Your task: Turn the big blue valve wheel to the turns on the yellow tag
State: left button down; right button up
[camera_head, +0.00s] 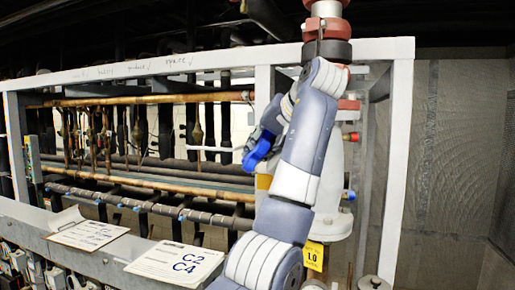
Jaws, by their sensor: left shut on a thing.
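The blue valve wheel (258,150) shows at the middle of the head view, just left of my arm. Only part of its rim is visible; the rest is hidden behind my gripper and arm. My left gripper (266,138) is at the wheel, shut on its rim; the fingertips are small and partly hidden. The yellow tag (314,256) hangs low, just right of my arm, and reads 1.0, with smaller print above that I cannot read. My right gripper is not in view.
The white rack frame (403,170) stands around the pipes, with a post close to my arm. Copper pipes (150,99) run across at left. A sign marked C2 C4 (174,262) and a paper label (88,235) are on the front ledge. A mesh wall is at right.

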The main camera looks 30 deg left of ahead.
pick_arm(q)
jog(key=shift+g, duration=0.4)
dwell(0.4)
jog(key=c, duration=1.8)
grip_release()
jog(key=shift+o, duration=0.2)
jog(key=v, duration=1.1)
jog(key=shift+d+r, duration=0.2)
jog(key=shift+r, duration=0.15)
jog(key=shift+d, duration=0.15)
